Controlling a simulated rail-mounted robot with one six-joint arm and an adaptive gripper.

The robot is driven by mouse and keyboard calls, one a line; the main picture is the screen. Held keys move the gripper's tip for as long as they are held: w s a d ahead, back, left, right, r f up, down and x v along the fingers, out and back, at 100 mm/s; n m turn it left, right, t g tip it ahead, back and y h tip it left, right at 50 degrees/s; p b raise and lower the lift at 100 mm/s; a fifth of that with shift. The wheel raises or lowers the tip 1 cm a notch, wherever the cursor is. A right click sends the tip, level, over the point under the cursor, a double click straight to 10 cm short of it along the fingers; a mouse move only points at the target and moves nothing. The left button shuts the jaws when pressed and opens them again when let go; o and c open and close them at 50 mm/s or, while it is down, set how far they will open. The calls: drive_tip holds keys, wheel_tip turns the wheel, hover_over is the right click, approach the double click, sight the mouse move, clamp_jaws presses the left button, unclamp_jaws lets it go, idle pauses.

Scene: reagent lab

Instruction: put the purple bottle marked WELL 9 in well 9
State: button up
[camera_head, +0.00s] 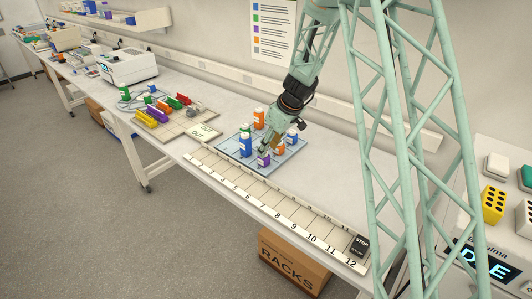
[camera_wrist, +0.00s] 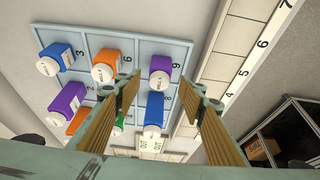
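A purple bottle (camera_head: 264,158) with a white cap stands at the front of the blue tray (camera_head: 288,160). In the wrist view, a purple bottle (camera_wrist: 160,72) stands in the tray's cell marked 9, its cap writing too small to read surely. A second purple bottle (camera_wrist: 68,100) stands farther left. My gripper (camera_wrist: 160,94) is open, its fingers on either side of the line to the first purple bottle; contact does not show. In the head view my gripper (camera_head: 271,147) is low over the tray. Well 9 (camera_head: 303,215) in the numbered strip looks empty.
Blue (camera_wrist: 154,112), orange (camera_wrist: 105,68) and green (camera_wrist: 118,126) bottles stand close around my fingers. A board with coloured racks (camera_head: 178,118) lies left.

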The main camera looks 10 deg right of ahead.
drive_tip(key=shift+v, duration=2.7)
drive_tip(key=shift+r, duration=0.1)
drive_tip(key=s+a+r+m, duration=0.2)
drive_tip(key=s+a+r, duration=0.1)
drive_tip(key=s+r, duration=1.05)
drive_tip(key=s+a+r+m, duration=0.1)
drive_tip(key=s+a+r, duration=0.2)
drive_tip(key=s+r, duration=1)
drive_tip(key=s+d+r+m+h, duration=0.1)
drive_tip(key=s+m, duration=0.1)
drive_tip(key=s, duration=1.3)
drive_tip(key=s+d+r+m+h, duration=0.1)
drive_tip(key=s+d+m, duration=0.1)
drive_tip(key=s, duration=1.4)
drive_tip(key=shift+s+d+h, duration=0.15)
drive_tip(key=shift+d+h, duration=0.05)
drive_tip(key=shift+h, duration=0.1)
